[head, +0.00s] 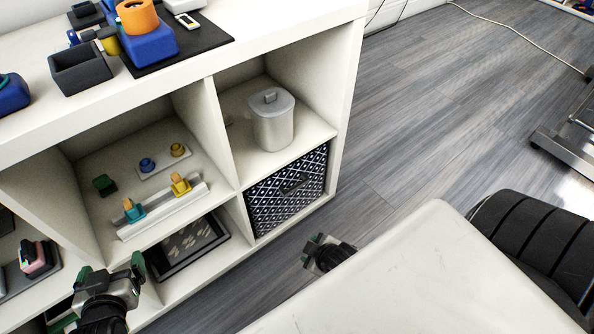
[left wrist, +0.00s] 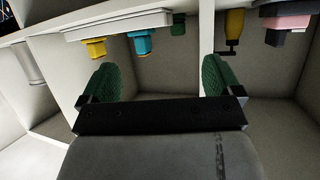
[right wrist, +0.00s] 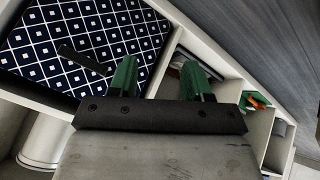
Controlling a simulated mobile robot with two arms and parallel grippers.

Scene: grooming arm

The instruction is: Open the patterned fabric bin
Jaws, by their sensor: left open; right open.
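The patterned fabric bin (head: 271,211) is dark with a white diamond pattern. It sits in the lower right compartment of the white shelf, its front facing out. A dark handle (head: 296,184) shows on its front; the bin also fills the upper left of the right wrist view (right wrist: 112,32). My right gripper (head: 318,243) is open and empty, in front of the shelf, below and right of the bin, seemingly apart from it. In the right wrist view its fingers (right wrist: 158,72) overlap the bin's edge. My left gripper (head: 112,270) is open and empty before the shelf's left compartments.
A lidded grey canister (head: 272,120) stands in the compartment above the bin. A dark framed tray (head: 188,246) lies in the compartment left of it. A white surface (head: 430,285) fills the lower right, near my right gripper. Grey floor (head: 430,110) is open right of the shelf.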

